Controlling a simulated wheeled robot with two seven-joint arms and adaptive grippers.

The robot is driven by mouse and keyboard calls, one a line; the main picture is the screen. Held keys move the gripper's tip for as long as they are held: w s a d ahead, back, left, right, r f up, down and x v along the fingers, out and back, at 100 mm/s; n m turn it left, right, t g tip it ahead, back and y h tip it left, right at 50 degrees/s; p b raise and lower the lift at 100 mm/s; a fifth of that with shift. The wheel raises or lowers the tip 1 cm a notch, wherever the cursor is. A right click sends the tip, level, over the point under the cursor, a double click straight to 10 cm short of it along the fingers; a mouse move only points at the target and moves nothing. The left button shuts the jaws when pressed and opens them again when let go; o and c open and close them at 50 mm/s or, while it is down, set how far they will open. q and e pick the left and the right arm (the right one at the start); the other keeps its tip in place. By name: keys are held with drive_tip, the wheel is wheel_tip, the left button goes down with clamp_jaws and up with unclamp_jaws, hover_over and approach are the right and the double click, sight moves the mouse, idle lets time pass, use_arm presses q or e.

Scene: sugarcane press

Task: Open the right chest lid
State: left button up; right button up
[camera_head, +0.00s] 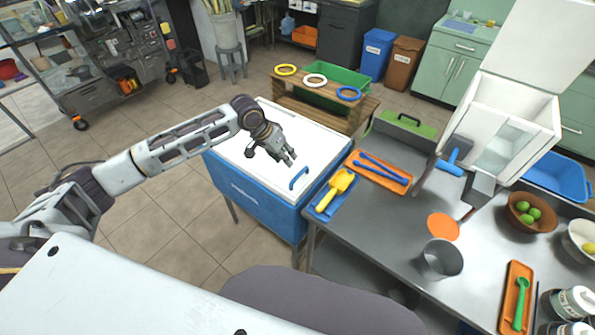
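The blue chest (250,203) with a white top stands left of the metal table. Its right lid (310,148) is down and shut, with a blue bar handle (299,178) near its front right edge. A seam beside the arm suggests a left lid (237,150), partly hidden by my arm. My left gripper (291,160) is above the white top, a little behind and left of the handle, apart from it. Its fingers look slightly spread and hold nothing. My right gripper is not in view.
The metal table (370,235) adjoins the chest on the right, with a yellow scoop (336,189) in a blue tray and an orange tray (381,174) close by. A wooden stand (321,108) with coloured rings stands behind the chest. Floor is free to the left.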

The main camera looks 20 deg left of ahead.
sight(299, 173)
use_arm(q)
drive_tip(key=x, duration=1.1)
drive_tip(key=shift+w+d+f, duration=0.1)
drive_tip(key=shift+f, duration=0.25)
clamp_jaws()
